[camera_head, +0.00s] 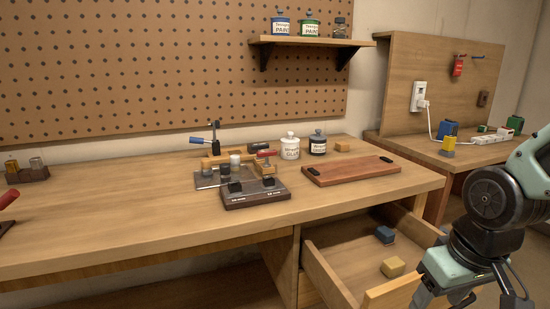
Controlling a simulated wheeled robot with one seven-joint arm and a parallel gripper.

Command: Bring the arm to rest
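My arm comes in from the right edge, dark grey and pale green. My gripper (462,290) hangs at the lower right, in front of the open drawer's right side. Its fingertips are cut off by the bottom edge, so I cannot tell whether it is open or shut. No held object shows.
The workbench (120,215) bears a wooden board (350,170), a dark two-part device (255,193) and two jars. A side table (460,156) stands at right. The bench's left-middle is clear.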

